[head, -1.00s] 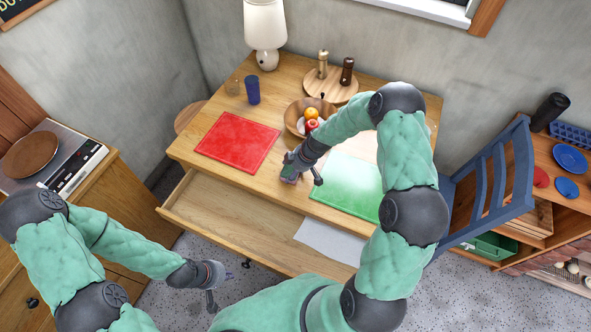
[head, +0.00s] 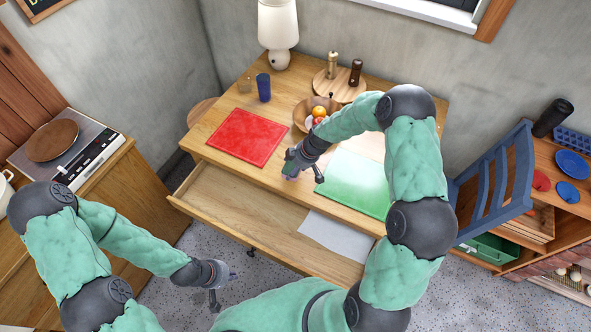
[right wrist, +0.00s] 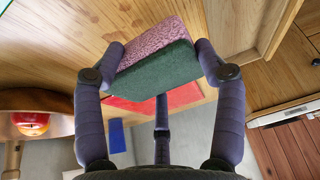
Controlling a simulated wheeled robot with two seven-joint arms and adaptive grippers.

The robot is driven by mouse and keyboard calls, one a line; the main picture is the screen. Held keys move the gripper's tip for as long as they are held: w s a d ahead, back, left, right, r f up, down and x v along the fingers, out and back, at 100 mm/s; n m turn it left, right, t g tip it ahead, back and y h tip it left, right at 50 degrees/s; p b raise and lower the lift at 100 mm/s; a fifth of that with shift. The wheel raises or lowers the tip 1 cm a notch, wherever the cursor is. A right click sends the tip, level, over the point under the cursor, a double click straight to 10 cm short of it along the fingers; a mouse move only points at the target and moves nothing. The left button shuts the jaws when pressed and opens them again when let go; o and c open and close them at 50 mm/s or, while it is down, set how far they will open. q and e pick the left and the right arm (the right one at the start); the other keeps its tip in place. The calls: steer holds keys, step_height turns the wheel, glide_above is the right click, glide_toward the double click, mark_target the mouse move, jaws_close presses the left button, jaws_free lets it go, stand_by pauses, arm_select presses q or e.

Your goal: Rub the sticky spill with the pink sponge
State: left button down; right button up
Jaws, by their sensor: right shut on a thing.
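The pink sponge (right wrist: 150,45) has a dark green scouring side. In the right wrist view it sits between the fingers of my right gripper (right wrist: 160,65), which is shut on it. In the head view my right gripper (head: 291,170) is over the front of the wooden table, between the red board and the green board. The sponge is mostly hidden there by the hand.
A red board (head: 248,137) and a green board (head: 352,184) lie on the table. The front drawer (head: 235,205) is pulled open, with a white sheet (head: 335,237) at its right. A fruit bowl (head: 302,112), blue cup (head: 264,88) and lamp (head: 278,30) stand behind.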

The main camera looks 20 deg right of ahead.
steer(key=shift+r+p, duration=0.7)
steer(key=shift+r, duration=0.9)
steer(key=shift+f, duration=0.1)
